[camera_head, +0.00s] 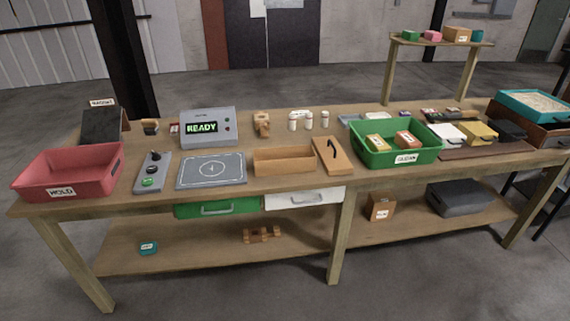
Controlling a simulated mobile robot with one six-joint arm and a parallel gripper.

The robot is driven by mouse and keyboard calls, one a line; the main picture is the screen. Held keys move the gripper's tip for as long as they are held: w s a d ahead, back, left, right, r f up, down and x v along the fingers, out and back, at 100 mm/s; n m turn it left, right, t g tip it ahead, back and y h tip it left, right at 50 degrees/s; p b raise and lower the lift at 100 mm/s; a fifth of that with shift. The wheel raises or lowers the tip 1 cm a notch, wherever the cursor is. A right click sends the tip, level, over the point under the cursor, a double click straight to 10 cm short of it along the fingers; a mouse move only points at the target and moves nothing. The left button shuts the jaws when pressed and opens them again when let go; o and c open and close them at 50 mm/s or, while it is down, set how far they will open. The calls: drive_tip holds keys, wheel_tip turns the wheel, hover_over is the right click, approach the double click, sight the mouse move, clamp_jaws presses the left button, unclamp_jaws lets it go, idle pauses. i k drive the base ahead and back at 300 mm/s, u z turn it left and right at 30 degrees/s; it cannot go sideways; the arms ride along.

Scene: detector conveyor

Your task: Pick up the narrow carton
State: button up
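No carton is readably marked as the narrow one, and I cannot tell for certain which it is. A small upright brown carton (380,205) with a white label stands on the lower shelf, right of the middle table leg. A yellowish carton (376,142) and an orange-brown carton (405,139) sit side by side in the green bin (371,158) on the tabletop. An orange carton (457,34) stands on the small rear stand with other small boxes. My gripper is not in view.
A red HOLD bin (66,174) stands at the left end of the wooden table. A grey READY device (207,128), flat grey pad (212,170) and open wooden box (284,160) sit mid-left. A dark grey case (459,198) lies on the lower shelf. The floor in front is clear.

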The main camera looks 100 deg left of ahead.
sight(284, 160)
drive_tip(key=z, duration=0.35)
drive_tip(key=k, duration=0.2)
drive_tip(key=u, duration=2.7)
drive_tip(key=k, duration=0.2)
drive_tip(key=u, duration=2.1)
drive_tip(key=k, duration=0.25)
drive_tip(key=u, duration=0.4)
